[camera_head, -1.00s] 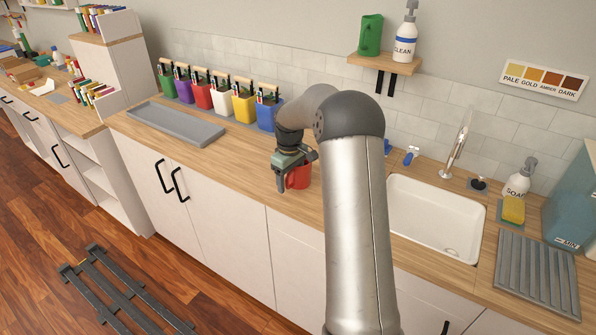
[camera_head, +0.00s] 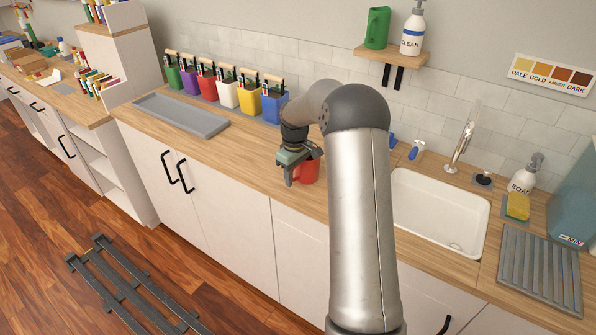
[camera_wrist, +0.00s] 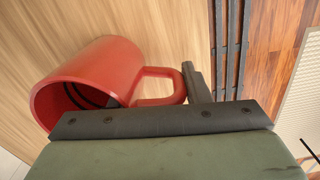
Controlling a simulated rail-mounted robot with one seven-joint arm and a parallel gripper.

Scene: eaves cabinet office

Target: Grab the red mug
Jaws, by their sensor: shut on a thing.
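The red mug (camera_head: 307,171) is at the counter's front edge, left of the sink, partly hidden behind my gripper (camera_head: 291,178) in the head view. In the wrist view the mug (camera_wrist: 105,72) lies to the left, its open mouth toward the lower left and its handle toward the right. My gripper (camera_wrist: 198,88) is shut on the mug. One dark finger shows beside the outer end of the handle; the other finger's place is hard to make out. I cannot tell whether the mug touches the counter.
The white sink (camera_head: 425,235) is to the right, with a drying rack (camera_head: 540,272) beyond it. Several coloured bins, including a blue one (camera_head: 272,108), line the back wall. A grey tray (camera_head: 180,115) lies at the left. The counter (camera_head: 235,148) between tray and gripper is clear.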

